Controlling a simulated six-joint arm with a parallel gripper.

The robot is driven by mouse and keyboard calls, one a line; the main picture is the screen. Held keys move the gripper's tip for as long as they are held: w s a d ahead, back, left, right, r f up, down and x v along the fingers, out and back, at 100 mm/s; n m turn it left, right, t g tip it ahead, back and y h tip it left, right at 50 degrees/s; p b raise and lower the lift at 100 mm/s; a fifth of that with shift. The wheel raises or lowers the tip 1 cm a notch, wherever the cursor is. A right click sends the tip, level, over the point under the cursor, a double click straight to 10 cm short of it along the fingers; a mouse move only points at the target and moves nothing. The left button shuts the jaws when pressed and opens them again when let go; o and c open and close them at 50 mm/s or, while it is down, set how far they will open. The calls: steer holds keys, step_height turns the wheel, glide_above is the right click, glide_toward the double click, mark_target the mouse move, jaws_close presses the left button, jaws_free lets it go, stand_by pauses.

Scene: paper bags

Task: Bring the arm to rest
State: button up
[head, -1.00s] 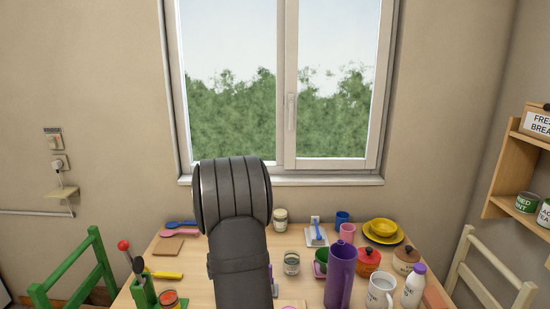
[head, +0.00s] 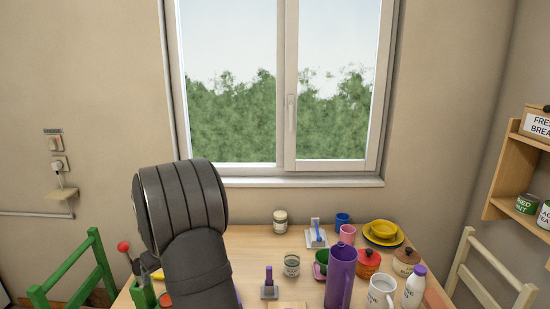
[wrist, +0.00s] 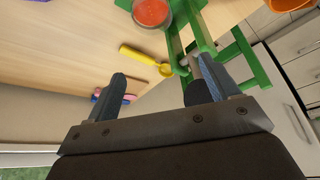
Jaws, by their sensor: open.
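My gripper (wrist: 162,78) shows in the wrist view with its two fingers spread wide apart. Nothing is held between them. It is over the table's left edge, with a yellow utensil (wrist: 146,57) beyond the gap between the fingers. A dark utensil head (wrist: 197,91) shows close beside the right finger; I cannot tell whether they touch. In the head view my arm rises in front of the table's left part and hides the gripper there.
A green holder (head: 143,295) with utensils and a green chair (head: 73,275) stand at the left. A purple jug (head: 339,277), a white mug (head: 381,291), a bottle (head: 414,287) and a red pot (head: 368,263) crowd the table's right. The table (head: 255,243) is clearer at the middle back.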

step_height(320, 180, down, 7)
stand_by(0.3)
steer(key=shift+d, duration=0.1)
steer(key=o, duration=0.4)
steer(key=shift+o, duration=0.2)
steer(key=s+d+r+m+g+h, duration=0.1)
steer(key=s+d+r+m, duration=0.15)
steer(key=d, duration=0.45)
steer(key=s+d+r+m+g+h, duration=0.1)
steer(key=s+d+r+m, duration=0.2)
steer(key=d, duration=0.5)
steer(key=s+d+r+m+g+h, duration=0.1)
steer(key=s+d+r+m+h, duration=0.15)
steer(key=d+m, duration=0.35)
steer(key=shift+n+y, duration=0.45)
steer(key=shift+n, duration=0.2)
steer(key=f, duration=0.3)
steer(key=d+f, duration=0.1)
steer(key=f, duration=0.6)
steer(key=shift+s+d+f, duration=0.15)
steer(key=shift+d+f, duration=0.05)
steer(key=shift+r, duration=0.2)
step_height(320, 180, up, 10)
steer(key=shift+f, duration=0.15)
